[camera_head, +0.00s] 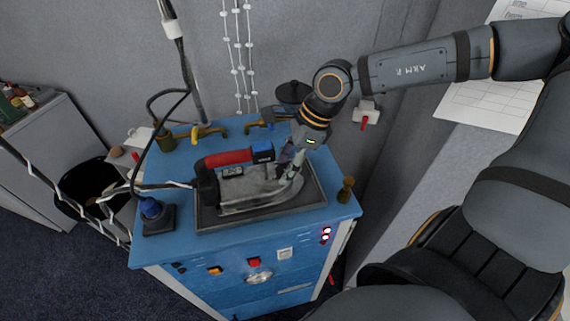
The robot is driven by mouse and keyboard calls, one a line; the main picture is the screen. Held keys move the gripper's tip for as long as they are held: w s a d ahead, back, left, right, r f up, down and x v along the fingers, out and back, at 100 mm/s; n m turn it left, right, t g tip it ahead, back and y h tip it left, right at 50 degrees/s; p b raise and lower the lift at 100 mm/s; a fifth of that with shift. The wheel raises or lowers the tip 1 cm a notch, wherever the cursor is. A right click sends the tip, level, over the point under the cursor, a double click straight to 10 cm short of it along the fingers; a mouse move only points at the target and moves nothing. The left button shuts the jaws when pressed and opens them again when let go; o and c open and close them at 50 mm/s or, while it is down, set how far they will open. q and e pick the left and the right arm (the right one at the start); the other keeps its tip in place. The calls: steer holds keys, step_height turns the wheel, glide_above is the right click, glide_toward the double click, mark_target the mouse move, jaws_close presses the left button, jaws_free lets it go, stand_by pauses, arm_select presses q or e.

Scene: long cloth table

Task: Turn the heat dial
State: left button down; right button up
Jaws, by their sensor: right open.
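An iron (240,195) with a red-topped handle and a blue end piece rests on a dark tray (207,222) on top of a blue cabinet (185,155). My right gripper (292,174) comes down from the upper right and is open at the right front end of the iron, close by the blue end piece. It covers part of the iron there; whether it touches is unclear. I cannot clearly make out the heat dial; it may be small or hidden by the handle or the gripper. My left gripper is not in view.
The cabinet front has several lights and switches, including a red switch (254,262). A black fitting with a blue knob (150,208) stands left, a brass post (346,189) right. Yellow pipes (205,131) and cables run behind and left. A grey wall is close behind.

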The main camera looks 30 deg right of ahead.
steer(key=shift+c, duration=2.3)
steer(key=c, duration=0.5)
jaws_close()
steer(key=shift+w+f+b, duration=0.1)
steer(key=shift+b, duration=0.35)
steer(key=m+b, duration=0.1)
steer(key=b, duration=0.1)
steer(key=m+t+h+b, duration=0.1)
steer(key=m+b, duration=0.1)
steer(key=b, duration=0.1)
steer(key=shift+f+m, duration=0.2)
steer(key=shift+m, duration=0.1)
steer(key=shift+s+r+m+t+h+b, duration=0.2)
steer(key=shift+m+t+h+b, duration=0.15)
steer(key=shift+m+b, duration=0.7)
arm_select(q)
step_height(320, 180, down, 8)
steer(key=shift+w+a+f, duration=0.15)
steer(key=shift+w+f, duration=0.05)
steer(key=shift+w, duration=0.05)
arm_select(e)
steer(key=shift+a+r+m+t+h, duration=0.15)
steer(key=shift+m+h, duration=0.15)
steer(key=shift+m, duration=0.55)
steer(key=shift+a+f+m+t+h, duration=0.1)
steer(key=shift+m+h, duration=0.15)
steer(key=shift+m, duration=0.55)
